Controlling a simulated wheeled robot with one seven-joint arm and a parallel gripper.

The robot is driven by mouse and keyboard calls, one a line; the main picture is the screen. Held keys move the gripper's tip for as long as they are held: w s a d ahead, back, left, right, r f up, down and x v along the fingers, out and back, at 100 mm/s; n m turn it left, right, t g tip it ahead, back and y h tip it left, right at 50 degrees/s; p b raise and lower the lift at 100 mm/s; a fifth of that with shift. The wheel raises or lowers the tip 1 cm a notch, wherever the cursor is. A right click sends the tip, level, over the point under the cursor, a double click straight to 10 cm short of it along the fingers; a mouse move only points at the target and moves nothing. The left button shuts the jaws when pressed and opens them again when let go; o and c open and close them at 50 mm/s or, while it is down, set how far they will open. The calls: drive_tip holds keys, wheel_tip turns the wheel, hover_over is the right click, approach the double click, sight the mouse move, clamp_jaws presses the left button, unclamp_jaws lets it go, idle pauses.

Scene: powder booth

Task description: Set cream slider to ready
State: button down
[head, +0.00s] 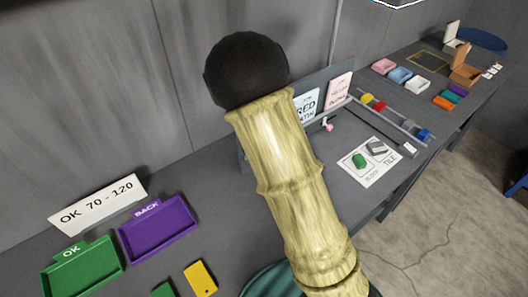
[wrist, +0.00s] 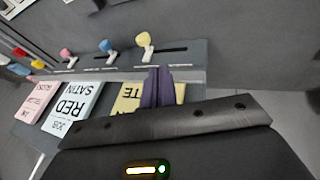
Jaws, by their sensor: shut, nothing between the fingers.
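The cream slider's knob (wrist: 143,40) stands on a grey panel in the wrist view, at the left end of a dark slot that runs to the right. My gripper (wrist: 158,72) is shut and empty. Its dark purple fingertips are below the cream knob in the picture, over the yellow card (wrist: 130,100), and look apart from the knob. A blue knob (wrist: 106,46) and a pink knob (wrist: 66,53) stand in line to the left. In the head view my arm hides the cream slider, and the gripper is not seen there; the pink knob (head: 328,126) shows.
A blue RED SATIN card (wrist: 72,104) and a pink card (wrist: 38,97) stand beside the yellow one. In the head view, a rail with coloured pieces (head: 380,107) and a block-and-tile sheet (head: 369,176) lie right of my arm. Green (head: 82,284) and purple (head: 160,250) trays are left.

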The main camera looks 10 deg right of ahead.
drive_tip(key=v, duration=0.2)
drive_tip(key=shift+r, duration=0.25)
drive_tip(key=shift+w+d, duration=0.1)
drive_tip(key=s+d+r+m+g+y, duration=0.1)
drive_tip(key=s+d+r+m, duration=0.1)
drive_tip(key=s, duration=0.7)
drive_tip(key=s+d+r+m+g, duration=0.1)
drive_tip(key=s+d+r+m, duration=0.1)
drive_tip(key=s+r, duration=0.3)
drive_tip(key=s, duration=0.4)
drive_tip(key=shift+s+m+g+y, duration=0.3)
drive_tip(key=shift+s+m+y, duration=0.1)
drive_tip(key=shift+w, duration=0.15)
